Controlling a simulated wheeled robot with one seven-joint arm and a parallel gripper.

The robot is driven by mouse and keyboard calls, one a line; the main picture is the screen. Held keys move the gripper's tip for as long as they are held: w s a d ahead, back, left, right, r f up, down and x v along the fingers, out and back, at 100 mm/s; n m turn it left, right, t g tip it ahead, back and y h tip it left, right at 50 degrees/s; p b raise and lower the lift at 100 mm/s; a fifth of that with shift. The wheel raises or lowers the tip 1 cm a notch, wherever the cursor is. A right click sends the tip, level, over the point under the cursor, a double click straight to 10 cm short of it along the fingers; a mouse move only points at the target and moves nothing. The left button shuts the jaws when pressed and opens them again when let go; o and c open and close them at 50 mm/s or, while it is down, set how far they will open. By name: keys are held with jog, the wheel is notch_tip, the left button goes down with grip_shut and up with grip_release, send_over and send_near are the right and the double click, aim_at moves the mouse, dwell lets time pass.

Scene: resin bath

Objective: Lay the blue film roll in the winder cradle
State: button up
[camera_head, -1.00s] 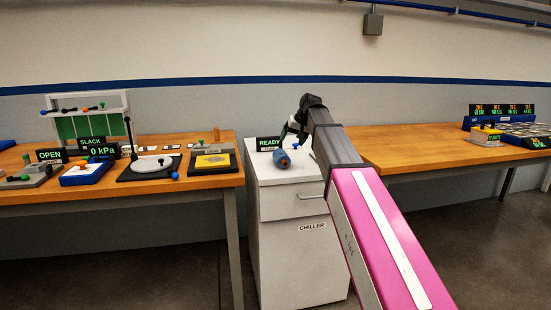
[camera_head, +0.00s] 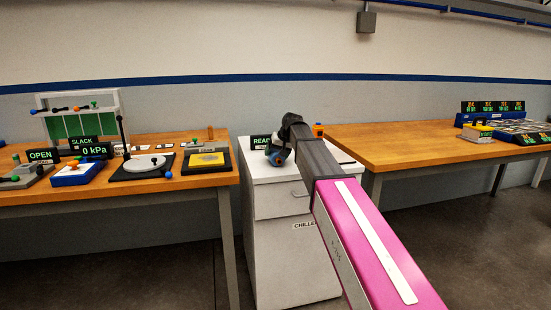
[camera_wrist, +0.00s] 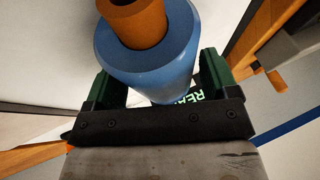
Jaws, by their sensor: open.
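The blue film roll (camera_head: 279,158) is at the top of the white chiller cabinet in the head view, partly hidden by my gripper (camera_head: 276,148). In the wrist view the roll (camera_wrist: 150,60) is large, with an orange-brown core (camera_wrist: 137,20) sticking out of its near end. My open gripper (camera_wrist: 158,88) has one green finger on each side of the roll. A gap shows beside the right finger; contact on the left is unclear. I cannot tell which fixture is the winder cradle.
The chiller (camera_head: 290,205) stands between two wooden tables. The left table (camera_head: 130,200) holds a white frame with green panels (camera_head: 80,120), a grey disc (camera_head: 145,163) and a yellow plate (camera_head: 207,159). The right table (camera_head: 400,145) has a clear near part. A small orange-topped item (camera_head: 318,130) shows behind my arm.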

jog(key=shift+f, duration=0.25)
jog(key=shift+c, duration=0.3)
jog(key=c, duration=0.9)
jog(key=shift+r, duration=0.15)
